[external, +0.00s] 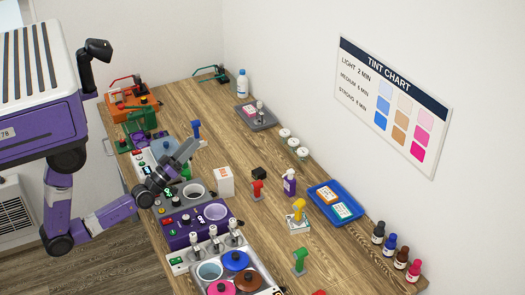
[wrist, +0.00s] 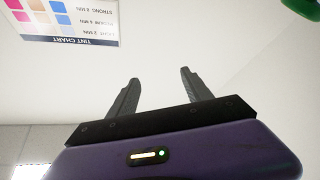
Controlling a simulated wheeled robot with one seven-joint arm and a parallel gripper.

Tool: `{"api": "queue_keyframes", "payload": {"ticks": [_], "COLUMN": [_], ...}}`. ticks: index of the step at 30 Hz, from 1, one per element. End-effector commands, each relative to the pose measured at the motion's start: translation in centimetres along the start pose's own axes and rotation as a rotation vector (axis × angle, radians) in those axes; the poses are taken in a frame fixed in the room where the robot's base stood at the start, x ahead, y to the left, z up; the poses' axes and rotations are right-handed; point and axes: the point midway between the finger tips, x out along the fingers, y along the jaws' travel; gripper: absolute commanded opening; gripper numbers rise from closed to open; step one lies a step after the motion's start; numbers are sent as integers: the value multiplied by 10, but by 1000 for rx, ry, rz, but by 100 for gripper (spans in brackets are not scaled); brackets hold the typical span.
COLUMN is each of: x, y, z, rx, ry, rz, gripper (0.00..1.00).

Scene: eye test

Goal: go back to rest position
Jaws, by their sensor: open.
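My gripper (external: 188,148) is at the end of my purple and grey arm, above the left side of the wooden bench in the external view. In the wrist view my gripper (wrist: 161,74) has its two dark fingers spread apart, with nothing between them. Behind the fingers is plain wall. In the external view the fingertips are small, and the gap between them is hard to make out.
A purple tinting bath (external: 183,238) and a grey bath (external: 172,202) stand below my arm. A white box (external: 224,181), a blue tray (external: 356,218) and several dye bottles (external: 390,244) stand further right. The tint chart (external: 393,95) hangs on the wall.

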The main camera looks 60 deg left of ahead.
Motion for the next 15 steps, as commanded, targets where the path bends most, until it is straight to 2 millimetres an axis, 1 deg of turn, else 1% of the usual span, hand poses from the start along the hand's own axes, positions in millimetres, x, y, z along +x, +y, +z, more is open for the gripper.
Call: {"api": "queue_keyframes", "payload": {"ticks": [1, 3, 7, 10, 14, 15], "x": [-20, -46, -92, -130, -176, -190], "y": [6, 15, 30, 41, 53, 57], "z": [6, 14, 23, 26, 25, 23], "rx": [55, 129, 252, 330, 404, 420], "ry": [-58, -132, -263, -362, -484, -521], "rz": [12, 32, 66, 88, 109, 113], "gripper": [58, 58, 58, 58, 58, 58]}}
